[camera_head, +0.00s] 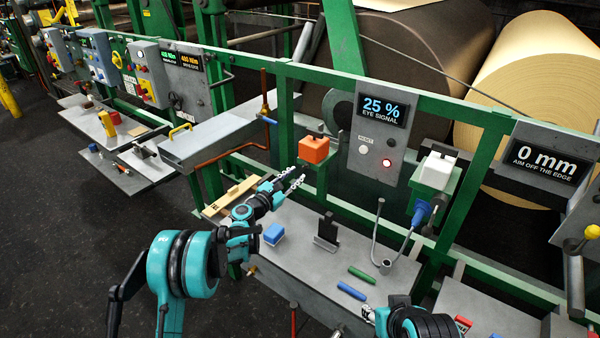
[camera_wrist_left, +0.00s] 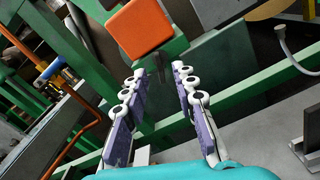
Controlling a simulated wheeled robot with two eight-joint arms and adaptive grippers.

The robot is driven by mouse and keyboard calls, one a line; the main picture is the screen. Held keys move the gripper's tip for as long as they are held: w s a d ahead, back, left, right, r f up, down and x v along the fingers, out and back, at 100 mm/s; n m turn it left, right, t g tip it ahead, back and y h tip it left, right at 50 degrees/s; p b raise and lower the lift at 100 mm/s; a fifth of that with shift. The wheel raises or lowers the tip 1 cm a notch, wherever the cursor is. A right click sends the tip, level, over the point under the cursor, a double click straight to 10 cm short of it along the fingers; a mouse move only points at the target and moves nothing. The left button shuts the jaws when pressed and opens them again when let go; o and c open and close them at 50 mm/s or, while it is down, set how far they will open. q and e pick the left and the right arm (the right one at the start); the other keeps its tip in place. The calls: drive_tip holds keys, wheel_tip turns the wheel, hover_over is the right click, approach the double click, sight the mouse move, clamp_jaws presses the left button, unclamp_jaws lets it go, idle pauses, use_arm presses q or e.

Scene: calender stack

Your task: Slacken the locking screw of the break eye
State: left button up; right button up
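An orange box-shaped unit (camera_head: 314,150) sits on a green bracket on the rail, left of the panel (camera_head: 381,110) reading 25 % EYE SIGNAL. A white box (camera_head: 436,172) is mounted right of that panel, with a blue part (camera_head: 421,212) below it. I cannot tell which part is the locking screw. My left gripper (camera_head: 297,179) is just below and left of the orange unit. In the left wrist view my left gripper (camera_wrist_left: 158,80) is open and empty, with the orange unit (camera_wrist_left: 140,28) ahead of its fingertips, apart from them. My right gripper (camera_head: 366,314) is partly cut off at the bottom.
The grey bench (camera_head: 310,255) holds a blue block (camera_head: 274,234), a black upright stand (camera_head: 326,232), a green rod (camera_head: 361,275) and a blue rod (camera_head: 351,291). Green rails (camera_head: 400,87) and large rolls stand behind. A copper pipe (camera_head: 235,155) runs left of my left gripper.

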use_arm(q)
drive_tip(key=v, duration=0.7)
drive_tip(key=shift+s+a, duration=0.2)
drive_tip(key=shift+s, duration=0.05)
drive_tip(key=s+r+m+g+y, duration=0.2)
drive_tip(key=s+r+m, duration=0.1)
drive_tip(key=s+m, duration=0.5)
drive_tip(key=s+r+m+g+y, duration=0.25)
drive_tip(key=s+r+m, duration=0.2)
drive_tip(key=s, duration=0.65)
drive_tip(key=s+a+f+m+g+y, duration=0.1)
drive_tip(key=s+a+f+m+y, duration=0.1)
drive_tip(key=s, duration=0.5)
drive_tip(key=s+a+f+m+g+y, duration=0.1)
drive_tip(key=s+a+f+m+y, duration=0.1)
drive_tip(key=s+a+m, duration=0.3)
drive_tip(key=s+a+f+m+g+y, duration=0.1)
drive_tip(key=s+a+f+m+y, duration=0.1)
drive_tip(key=s, duration=0.9)
drive_tip(key=a+f+m, duration=0.1)
drive_tip(key=a+m, duration=0.1)
drive_tip(key=m, duration=0.1)
drive_tip(key=shift+a, duration=0.25)
